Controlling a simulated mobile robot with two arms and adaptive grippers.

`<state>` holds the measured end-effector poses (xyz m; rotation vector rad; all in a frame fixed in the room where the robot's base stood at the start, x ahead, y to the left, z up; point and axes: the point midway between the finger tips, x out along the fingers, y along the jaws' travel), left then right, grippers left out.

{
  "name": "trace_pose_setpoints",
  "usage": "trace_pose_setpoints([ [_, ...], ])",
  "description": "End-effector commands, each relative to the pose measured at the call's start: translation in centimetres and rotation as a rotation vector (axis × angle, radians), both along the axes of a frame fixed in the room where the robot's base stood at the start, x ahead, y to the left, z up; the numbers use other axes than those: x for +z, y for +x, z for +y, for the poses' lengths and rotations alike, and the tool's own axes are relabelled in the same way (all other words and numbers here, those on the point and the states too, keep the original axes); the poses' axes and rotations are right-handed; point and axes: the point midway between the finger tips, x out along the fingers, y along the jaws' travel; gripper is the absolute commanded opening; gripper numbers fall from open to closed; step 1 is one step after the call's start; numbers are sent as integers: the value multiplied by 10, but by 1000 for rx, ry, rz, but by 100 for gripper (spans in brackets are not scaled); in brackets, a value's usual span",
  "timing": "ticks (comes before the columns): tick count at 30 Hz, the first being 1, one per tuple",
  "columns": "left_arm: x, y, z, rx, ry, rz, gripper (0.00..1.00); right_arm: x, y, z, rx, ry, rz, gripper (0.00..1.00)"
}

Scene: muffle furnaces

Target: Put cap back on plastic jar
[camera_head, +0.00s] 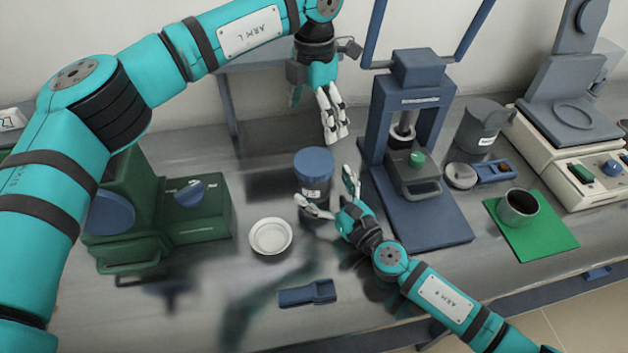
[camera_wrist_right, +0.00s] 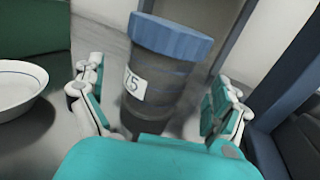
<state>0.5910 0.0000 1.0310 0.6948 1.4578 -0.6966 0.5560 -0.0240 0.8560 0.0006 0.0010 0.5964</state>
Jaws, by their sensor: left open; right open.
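A dark grey plastic jar (camera_head: 314,187) with a white label stands upright on the bench, and a blue cap (camera_head: 314,162) sits on its top. In the right wrist view the jar (camera_wrist_right: 155,95) and cap (camera_wrist_right: 172,36) are close, between the fingers. My right gripper (camera_head: 327,191) is open with its fingers on either side of the jar's lower body; whether they touch it cannot be told. My left gripper (camera_head: 337,137) is open and empty, pointing down, above and to the right of the cap.
A white dish (camera_head: 270,237) lies left of the jar, near a green device (camera_head: 195,208). A blue press (camera_head: 445,225) stands close on the right. A small blue holder (camera_head: 307,293) lies in front. A grey cup (camera_head: 517,207) stands on a green mat (camera_head: 555,240).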

Motion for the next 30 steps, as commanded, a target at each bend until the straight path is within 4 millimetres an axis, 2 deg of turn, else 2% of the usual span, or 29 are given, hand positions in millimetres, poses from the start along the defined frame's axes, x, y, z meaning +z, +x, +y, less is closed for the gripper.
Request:
trace_pose_setpoints([
  [6,0,0,0,0,0,0,100,-2,-40,-28,0,-2,3,100],
  [12,0,0,0,0,0,0,100,-1,-63,-43,-1,-2,1,100],
  [17,0,0,0,0,0,0,100,0,-69,-47,0,0,0,100],
  [30,0,0,0,0,0,0,100,0,-69,-47,0,0,0,100],
])
